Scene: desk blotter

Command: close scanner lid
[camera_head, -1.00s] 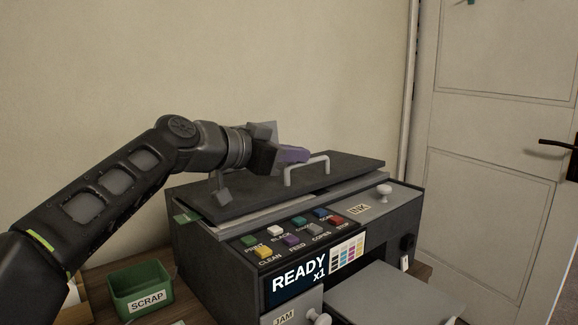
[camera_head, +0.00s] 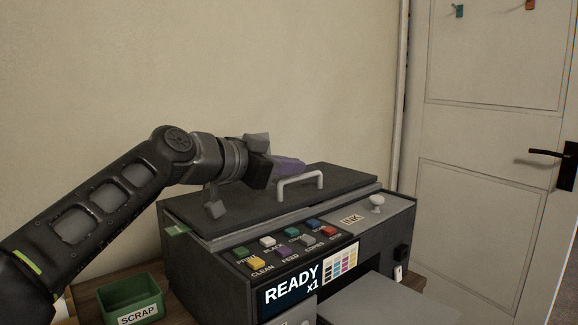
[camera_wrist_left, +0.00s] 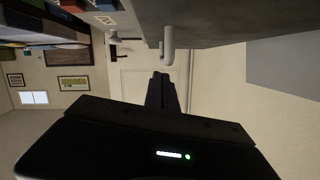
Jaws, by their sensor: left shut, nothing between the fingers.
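The dark scanner lid (camera_head: 335,180) lies nearly flat on top of the printer, with a thin light-grey layer under its front edge. Its light-grey bar handle (camera_head: 299,180) stands up from the lid's front part. My left gripper (camera_head: 292,166) is shut and empty, above the lid and just behind the handle; I cannot tell if it touches the lid. In the left wrist view the shut fingers (camera_wrist_left: 162,88) point toward the handle (camera_wrist_left: 168,46), and the lid's dark surface fills the top. My right gripper is in no view.
The printer (camera_head: 225,262) has coloured buttons, a READY screen (camera_head: 293,283) and a white knob (camera_head: 377,201) by the INK label. A green SCRAP bin (camera_head: 130,298) stands to its left. An output tray (camera_head: 385,300) juts out in front. A wall is behind.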

